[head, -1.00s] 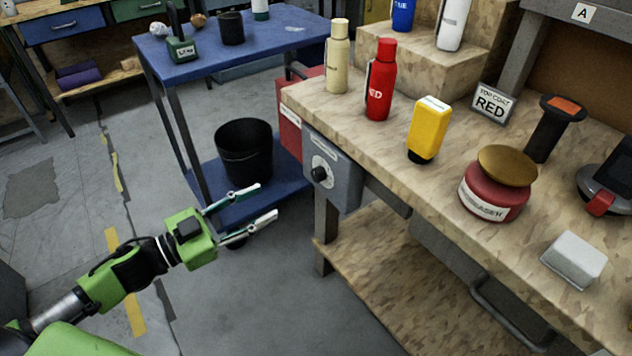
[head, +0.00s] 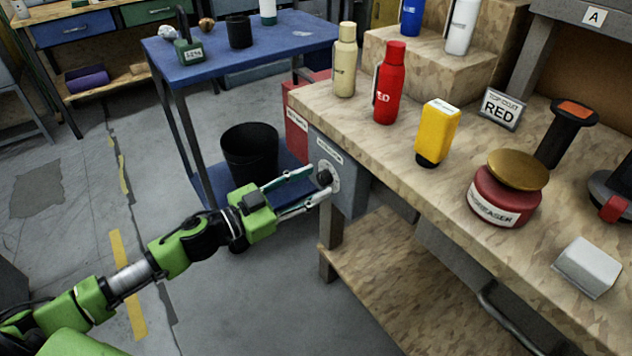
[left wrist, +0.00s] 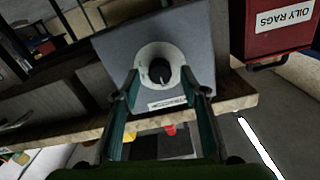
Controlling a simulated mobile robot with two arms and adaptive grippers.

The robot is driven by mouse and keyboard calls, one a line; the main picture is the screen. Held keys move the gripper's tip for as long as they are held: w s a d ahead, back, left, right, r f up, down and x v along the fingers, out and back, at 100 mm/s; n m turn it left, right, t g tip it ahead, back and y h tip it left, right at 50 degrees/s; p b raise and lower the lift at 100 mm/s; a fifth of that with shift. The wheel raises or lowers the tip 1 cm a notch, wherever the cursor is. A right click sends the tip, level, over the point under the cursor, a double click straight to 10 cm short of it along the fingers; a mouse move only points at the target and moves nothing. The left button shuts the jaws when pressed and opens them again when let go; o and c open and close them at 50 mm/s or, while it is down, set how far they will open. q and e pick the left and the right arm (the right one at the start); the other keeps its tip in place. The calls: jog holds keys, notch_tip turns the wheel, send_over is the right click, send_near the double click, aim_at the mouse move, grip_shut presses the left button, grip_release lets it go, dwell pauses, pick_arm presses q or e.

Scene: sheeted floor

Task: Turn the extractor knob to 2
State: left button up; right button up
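The extractor knob (head: 324,177) is a black knob on a pale round dial, on the grey box (head: 350,187) fixed to the workbench's left end. In the left wrist view the knob (left wrist: 159,71) sits between and beyond my open fingertips, with the pale dial (left wrist: 148,52) around it. The dial's numbers are too small to read. My left gripper (head: 315,184) is open, its fingertips close to the knob. I cannot tell whether they touch it. In the left wrist view the left gripper (left wrist: 159,90) has a finger on each side. My right gripper is not in view.
The wooden workbench (head: 400,150) holds a red bottle (head: 388,85), a cream bottle (head: 344,62), a yellow bottle (head: 437,130) and a red degreaser tin (head: 495,200). A red oily-rags box (left wrist: 277,27) is beside the grey box. A blue cart (head: 270,48) with a black bin (head: 249,152) stands behind my gripper.

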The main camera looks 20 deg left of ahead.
pick_arm(q)
jog(key=shift+w+d, duration=0.4)
jog(key=shift+w, duration=0.15)
jog(key=shift+w+d, duration=0.1)
jog(key=c, duration=1.1)
jog(key=shift+c, duration=0.2)
